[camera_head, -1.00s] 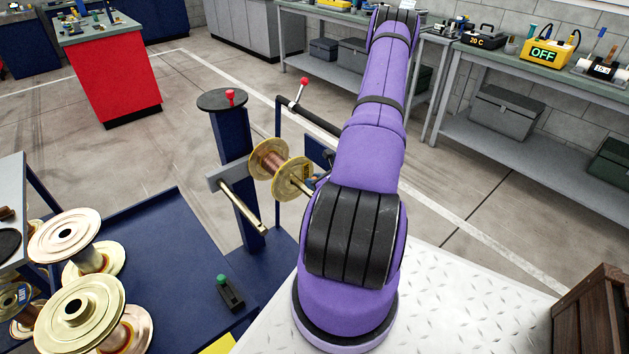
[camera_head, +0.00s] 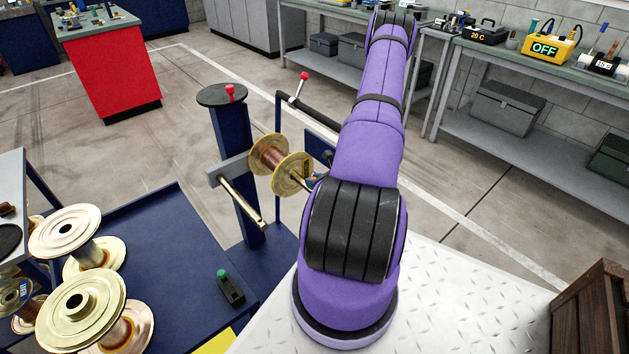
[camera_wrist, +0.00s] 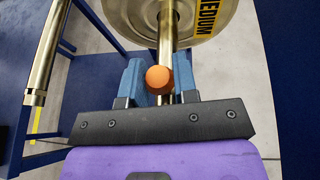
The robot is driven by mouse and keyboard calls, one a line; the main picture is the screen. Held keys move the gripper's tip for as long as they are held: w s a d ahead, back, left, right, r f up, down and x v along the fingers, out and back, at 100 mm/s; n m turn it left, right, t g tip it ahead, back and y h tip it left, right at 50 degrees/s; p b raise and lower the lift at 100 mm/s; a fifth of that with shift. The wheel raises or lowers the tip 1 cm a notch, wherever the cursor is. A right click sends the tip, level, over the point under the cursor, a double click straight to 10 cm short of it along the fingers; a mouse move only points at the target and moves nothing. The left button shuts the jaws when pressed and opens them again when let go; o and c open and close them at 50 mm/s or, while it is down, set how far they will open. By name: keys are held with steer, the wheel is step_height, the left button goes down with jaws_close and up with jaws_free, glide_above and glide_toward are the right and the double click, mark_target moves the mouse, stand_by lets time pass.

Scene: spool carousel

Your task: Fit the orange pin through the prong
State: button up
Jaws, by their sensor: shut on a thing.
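The orange pin shows in the wrist view as a round orange head (camera_wrist: 159,79); its shank is hidden. My gripper (camera_wrist: 160,88) has its blue fingers shut on the pin, right at the end of a steel prong (camera_wrist: 168,40). I cannot tell whether the pin is in the prong's hole. That prong carries a copper-wound spool with gold flanges, marked MEDIUM (camera_wrist: 205,12). The spool also shows in the head view (camera_head: 292,174). There the prong's end (camera_head: 300,185) meets my arm, which hides most of my gripper.
A second, bare prong (camera_head: 240,202) sticks out from the blue post (camera_head: 230,130); it is at the left in the wrist view (camera_wrist: 42,60). Large spools (camera_head: 80,312) stand on the left. A red-knobbed lever (camera_head: 300,88) rises behind the spool. A green-button box (camera_head: 230,289) lies on the blue deck.

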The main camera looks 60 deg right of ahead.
steer(key=shift+f, duration=0.75)
steer(key=o, duration=1)
steer(key=v, duration=1)
steer(key=shift+s+r, duration=0.2)
steer(key=shift+s, duration=0.15)
steer(key=shift+a, duration=0.1)
